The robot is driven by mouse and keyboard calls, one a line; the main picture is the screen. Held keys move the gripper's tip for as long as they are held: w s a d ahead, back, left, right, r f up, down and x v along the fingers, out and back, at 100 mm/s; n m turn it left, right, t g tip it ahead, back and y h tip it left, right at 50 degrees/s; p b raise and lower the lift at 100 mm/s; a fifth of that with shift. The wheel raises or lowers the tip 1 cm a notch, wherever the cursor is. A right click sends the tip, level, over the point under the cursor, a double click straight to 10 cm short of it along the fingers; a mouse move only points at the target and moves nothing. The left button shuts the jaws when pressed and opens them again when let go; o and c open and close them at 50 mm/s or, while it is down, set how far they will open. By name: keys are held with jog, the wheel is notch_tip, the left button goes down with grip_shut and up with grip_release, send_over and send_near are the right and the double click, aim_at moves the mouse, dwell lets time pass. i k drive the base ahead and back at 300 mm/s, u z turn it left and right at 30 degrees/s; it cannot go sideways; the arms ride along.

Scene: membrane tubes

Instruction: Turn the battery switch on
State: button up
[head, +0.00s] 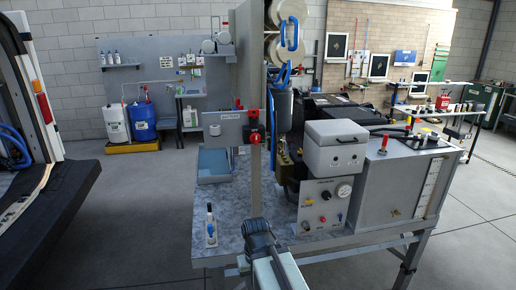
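A red knob or handle (255,137) shows in the middle of the head view, in front of a tall upright post (255,185). It may be the battery switch, but its label and position are too small to read. My gripper (259,232) is the dark end of my arm at the bottom middle, over the front of the workbench. It is below the red knob and apart from it. Its fingers cannot be made out, and nothing is seen held in it.
A dark cart bed (50,220) stands left. Floor between is clear.

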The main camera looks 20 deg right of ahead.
aim_at(255, 138)
jog(key=k, duration=0.25)
jog(key=z, duration=0.2)
jog(key=i, duration=0.5)
jog(key=z, duration=0.85)
jog(key=k, duration=1.1)
jog(key=u, duration=1.7)
jog(key=i, duration=1)
jog(key=z, duration=0.05)
